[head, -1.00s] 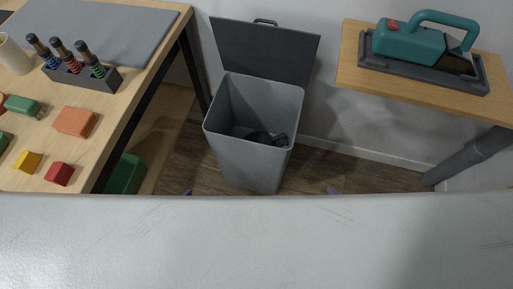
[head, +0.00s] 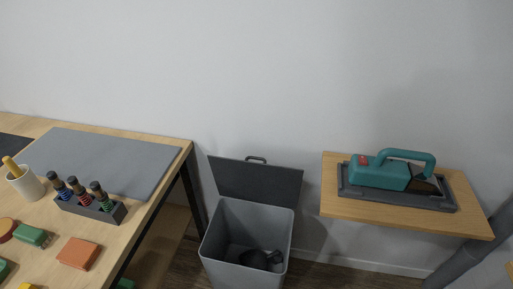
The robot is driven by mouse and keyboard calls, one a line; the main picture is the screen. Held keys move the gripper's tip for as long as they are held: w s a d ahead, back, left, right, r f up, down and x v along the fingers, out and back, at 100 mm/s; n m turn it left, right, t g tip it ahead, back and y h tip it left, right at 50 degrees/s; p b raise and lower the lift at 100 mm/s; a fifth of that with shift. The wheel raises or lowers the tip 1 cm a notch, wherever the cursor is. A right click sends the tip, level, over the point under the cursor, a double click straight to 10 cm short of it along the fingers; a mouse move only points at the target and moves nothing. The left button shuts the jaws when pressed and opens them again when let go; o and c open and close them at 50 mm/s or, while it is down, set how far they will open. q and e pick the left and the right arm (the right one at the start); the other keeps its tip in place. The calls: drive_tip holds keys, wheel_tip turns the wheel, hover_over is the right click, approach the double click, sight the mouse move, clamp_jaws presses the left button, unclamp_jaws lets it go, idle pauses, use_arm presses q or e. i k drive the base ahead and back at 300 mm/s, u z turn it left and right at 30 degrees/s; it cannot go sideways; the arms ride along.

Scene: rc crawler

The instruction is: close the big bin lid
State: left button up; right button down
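The big bin (head: 224,262) is a tall grey bin on the floor between the workbench and the small wooden shelf. Its dark grey lid (head: 256,183) stands open, tilted up at the back against the wall, with a small handle (head: 256,158) at its top edge. A dark object (head: 255,260) lies inside the bin. Neither of my grippers shows in the head view.
A wooden workbench (head: 150,212) at left holds a grey mat, a screwdriver rack (head: 92,207), a cup (head: 27,185) and coloured blocks. At right a wooden shelf (head: 335,207) carries a teal handled tool (head: 380,173) on a dark tray.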

sight(265, 184)
drive_tip(key=z, duration=0.7)
drive_tip(key=i, duration=0.6)
drive_tip(key=u, duration=1.3)
